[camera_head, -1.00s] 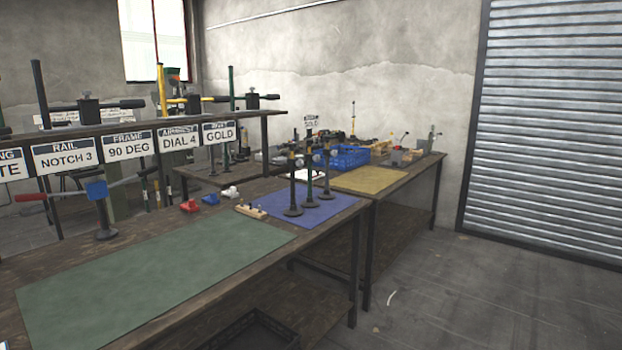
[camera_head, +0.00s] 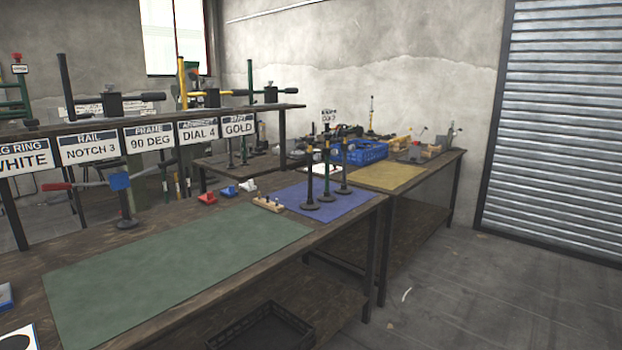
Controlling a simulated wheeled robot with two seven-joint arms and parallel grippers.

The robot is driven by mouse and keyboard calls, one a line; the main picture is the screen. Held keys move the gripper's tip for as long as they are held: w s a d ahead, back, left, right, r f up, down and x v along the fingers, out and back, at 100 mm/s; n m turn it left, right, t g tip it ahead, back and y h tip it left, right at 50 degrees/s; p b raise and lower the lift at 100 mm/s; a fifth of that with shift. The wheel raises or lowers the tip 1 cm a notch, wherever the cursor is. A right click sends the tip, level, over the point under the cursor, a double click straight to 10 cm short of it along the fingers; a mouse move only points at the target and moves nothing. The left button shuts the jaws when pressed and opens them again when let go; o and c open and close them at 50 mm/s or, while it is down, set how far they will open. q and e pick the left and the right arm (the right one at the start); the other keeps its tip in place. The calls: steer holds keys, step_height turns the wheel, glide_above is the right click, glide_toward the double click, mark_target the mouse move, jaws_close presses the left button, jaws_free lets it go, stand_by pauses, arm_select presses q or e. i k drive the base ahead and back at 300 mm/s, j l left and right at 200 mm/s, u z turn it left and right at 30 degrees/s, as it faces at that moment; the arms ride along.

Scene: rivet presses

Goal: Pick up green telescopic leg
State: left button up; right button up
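Several upright legs with round dark bases stand in a group on the blue mat (camera_head: 362,204). The left one (camera_head: 309,180) and the right one (camera_head: 343,175) look mostly dark. The middle one (camera_head: 327,178) looks dark green, but the colours are hard to tell at this size. A thin green upright post (camera_head: 250,80) also shows at the back shelf, beside a black one (camera_head: 64,75) and a yellow one (camera_head: 181,75). Neither of my grippers is in view.
The near bench carries a bare green mat (camera_head: 180,275). Red (camera_head: 207,198) and blue (camera_head: 229,191) pieces and a wooden block (camera_head: 268,204) lie near the blue mat. A blue crate (camera_head: 360,152) stands beyond. A black crate (camera_head: 262,328) is below. Floor at right is clear.

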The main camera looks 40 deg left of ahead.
mark_target(327, 197)
steer(key=u, duration=2.85)
steer(key=z, duration=1.65)
steer(key=i+l+u, duration=0.35)
steer(key=i+u, duration=0.15)
steer(key=i, duration=0.2)
steer(key=i+l+u, duration=0.5)
steer(key=i+l, duration=0.1)
